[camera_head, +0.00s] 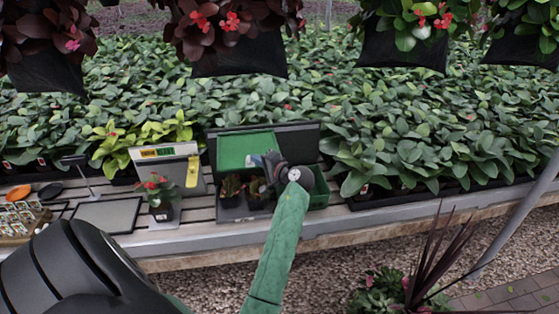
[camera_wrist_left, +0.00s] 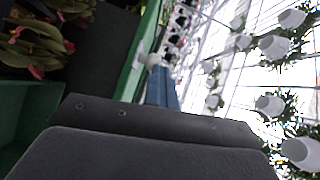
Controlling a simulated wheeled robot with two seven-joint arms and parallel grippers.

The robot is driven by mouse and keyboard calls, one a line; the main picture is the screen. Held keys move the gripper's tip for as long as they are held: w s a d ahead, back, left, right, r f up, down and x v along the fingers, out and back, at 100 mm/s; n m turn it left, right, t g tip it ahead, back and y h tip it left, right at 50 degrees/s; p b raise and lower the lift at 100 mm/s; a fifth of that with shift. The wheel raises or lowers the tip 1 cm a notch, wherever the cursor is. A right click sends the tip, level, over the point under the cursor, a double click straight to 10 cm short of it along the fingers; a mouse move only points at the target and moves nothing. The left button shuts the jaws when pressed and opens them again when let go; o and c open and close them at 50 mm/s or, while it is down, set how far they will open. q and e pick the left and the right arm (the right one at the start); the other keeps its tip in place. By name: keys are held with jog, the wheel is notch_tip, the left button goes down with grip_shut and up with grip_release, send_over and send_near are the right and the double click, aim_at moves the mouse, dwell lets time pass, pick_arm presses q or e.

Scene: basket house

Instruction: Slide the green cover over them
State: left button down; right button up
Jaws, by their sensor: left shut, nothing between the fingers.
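The green cover (camera_head: 240,149) is a flat bright green panel on the left part of the dark box (camera_head: 312,133), behind and above the potted plants. The box holds small dark-leaved plants (camera_head: 231,188) at its left and centre; their tops stay uncovered. They also show at the upper left of the left wrist view (camera_wrist_left: 35,40). My left gripper (camera_head: 269,158) is shut and empty, at the cover's right edge; I cannot tell whether it touches. In the left wrist view its blue-grey finger (camera_wrist_left: 164,88) is beside a green edge (camera_wrist_left: 139,72) and a pale round knob (camera_wrist_left: 152,60). My right gripper is out of view.
A grey tray (camera_head: 107,214) lies farther left. Dense foliage fills the back, and hanging planters (camera_head: 238,58) hang above. Gravel lies in front.

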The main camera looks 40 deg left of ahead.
pick_arm(q)
jog(key=shift+s+a+f, duration=0.2)
jog(key=shift+s+a, duration=1.2)
jog(key=shift+s, duration=0.05)
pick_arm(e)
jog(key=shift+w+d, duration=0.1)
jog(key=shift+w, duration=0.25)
pick_arm(q)
jog(key=shift+w+d, duration=0.1)
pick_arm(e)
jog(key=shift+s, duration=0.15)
